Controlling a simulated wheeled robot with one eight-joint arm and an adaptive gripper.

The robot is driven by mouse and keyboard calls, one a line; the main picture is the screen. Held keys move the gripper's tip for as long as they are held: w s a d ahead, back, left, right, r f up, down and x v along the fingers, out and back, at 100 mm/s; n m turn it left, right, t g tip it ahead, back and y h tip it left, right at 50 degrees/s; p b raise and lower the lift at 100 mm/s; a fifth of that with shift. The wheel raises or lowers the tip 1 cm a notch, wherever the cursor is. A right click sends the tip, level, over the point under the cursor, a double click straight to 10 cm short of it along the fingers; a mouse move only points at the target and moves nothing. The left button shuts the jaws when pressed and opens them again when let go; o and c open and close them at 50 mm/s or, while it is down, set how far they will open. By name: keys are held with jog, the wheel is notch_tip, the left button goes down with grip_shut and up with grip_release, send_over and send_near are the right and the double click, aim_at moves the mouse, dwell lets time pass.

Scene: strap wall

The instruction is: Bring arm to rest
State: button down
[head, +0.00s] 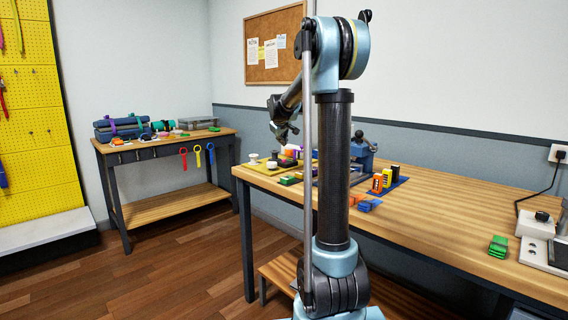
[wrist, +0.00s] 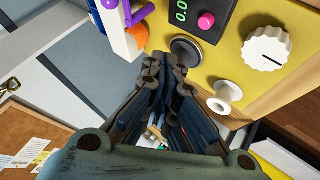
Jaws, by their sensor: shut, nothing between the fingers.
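My arm stands upright in the middle of the head view, with its upper part folded over to the left. My gripper (head: 283,136) hangs at the left of the arm, above the far left end of the wooden workbench (head: 455,230). In the wrist view its dark fingers (wrist: 167,66) are together, with nothing held between them. Past the fingers are a yellow panel (wrist: 215,65) with a white knob (wrist: 267,50), a pink button (wrist: 207,20) and a small white spool-like piece (wrist: 226,91). The arm hides part of the bench.
Small blocks stand on a blue mat (head: 388,186) on the bench. A green block (head: 498,246) and a power strip (head: 536,224) are at the right. A side table (head: 160,146) with rolled straps and a yellow pegboard (head: 38,110) are at the left. The floor between is clear.

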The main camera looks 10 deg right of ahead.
jog(key=s+f+m+g, duration=0.1)
jog(key=s+f, duration=0.1)
jog(key=s, duration=0.8)
jog(key=s+d+f+m+g, duration=0.1)
jog(key=s+f, duration=0.1)
jog(key=s, duration=0.8)
jog(key=s+d+f+m+g, duration=0.1)
jog(key=s+f, duration=0.1)
jog(key=s, duration=0.8)
jog(key=shift+s+d+f+g+y, duration=0.2)
jog(key=shift+s+f+g+y, duration=0.1)
jog(key=shift+f, duration=0.1)
jog(key=s+f+m+g, duration=0.1)
jog(key=s+f, duration=0.4)
jog(key=s, duration=0.3)
jog(key=s+a+f+m+g+y, duration=0.1)
jog(key=s+f, duration=0.5)
jog(key=s, duration=0.3)
jog(key=s+f+m+g, duration=0.1)
jog(key=s+f, duration=0.4)
jog(key=s, duration=0.4)
jog(key=shift+a+f, duration=0.15)
jog(key=shift+f, duration=0.05)
jog(key=shift+w+f, duration=0.2)
jog(key=shift+w, duration=0.2)
